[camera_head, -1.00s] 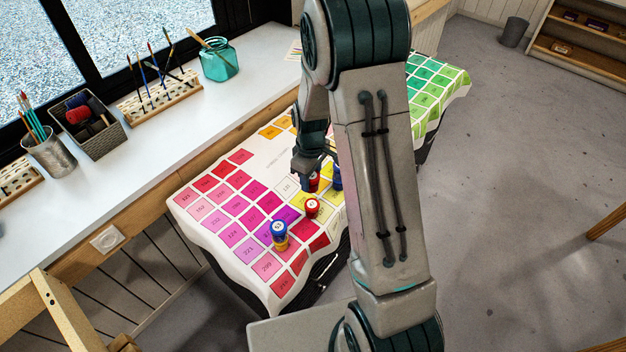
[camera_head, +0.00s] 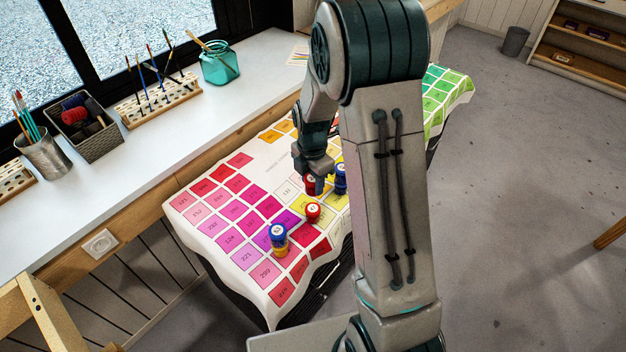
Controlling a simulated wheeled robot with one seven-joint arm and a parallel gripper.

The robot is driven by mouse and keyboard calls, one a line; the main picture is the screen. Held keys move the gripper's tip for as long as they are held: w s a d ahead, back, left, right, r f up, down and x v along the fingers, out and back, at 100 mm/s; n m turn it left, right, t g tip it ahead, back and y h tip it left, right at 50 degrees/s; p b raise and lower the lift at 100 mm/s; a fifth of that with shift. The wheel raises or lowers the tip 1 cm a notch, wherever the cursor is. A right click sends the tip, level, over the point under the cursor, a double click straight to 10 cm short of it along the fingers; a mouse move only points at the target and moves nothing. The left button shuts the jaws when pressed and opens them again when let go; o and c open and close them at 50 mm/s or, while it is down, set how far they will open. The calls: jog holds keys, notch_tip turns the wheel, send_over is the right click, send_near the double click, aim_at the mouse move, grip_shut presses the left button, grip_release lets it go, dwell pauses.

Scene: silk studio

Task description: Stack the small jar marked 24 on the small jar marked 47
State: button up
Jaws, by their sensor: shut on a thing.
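My gripper (camera_head: 315,182) points down over the chart cloth, shut on a red jar (camera_head: 310,184) that is partly hidden by its fingers. Whether this jar touches the cloth or is raised cannot be told. A blue jar (camera_head: 341,181) stands to the right, partly hidden by my arm. A jar with a blue top and yellowish lower part (camera_head: 279,239) stands nearer the front left. The numbers on the lids are too small to read, so I cannot tell which jars are 24 and 47.
The colour-chart cloth (camera_head: 207,213) covers a low table, with free room at its left. A white windowsill counter (camera_head: 110,190) holds a brush cup (camera_head: 43,155), a basket (camera_head: 88,130), a brush rack (camera_head: 160,100) and a teal jar (camera_head: 219,66).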

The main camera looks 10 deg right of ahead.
aim_at(312, 178)
jog(key=shift+f+b, duration=1.7)
jog(key=shift+f, duration=1.5)
jog(key=shift+f+b, duration=0.6)
jog(key=shift+f, duration=0.05)
jog(key=o, duration=1.1)
jog(key=shift+r, duration=0.15)
notch_tip(312, 178, up, 14)
jog(key=shift+w+f+b, duration=0.1)
jog(key=shift+f+b, duration=0.05)
jog(key=shift+b, duration=0.3)
jog(key=s+r+m+t, duration=0.1)
jog(key=s+r+m, duration=0.1)
jog(key=s+m, duration=0.5)
jog(key=s+r+m+t, duration=0.1)
jog(key=s+r+m, duration=0.1)
jog(key=s+m, duration=0.5)
jog(key=s+r+m+t, duration=0.1)
jog(key=s+r+m, duration=0.1)
jog(key=s+m, duration=0.5)
jog(key=shift+s+d+r+m, duration=0.15)
jog(key=shift+r+m, duration=0.1)
jog(key=shift+m, duration=0.75)
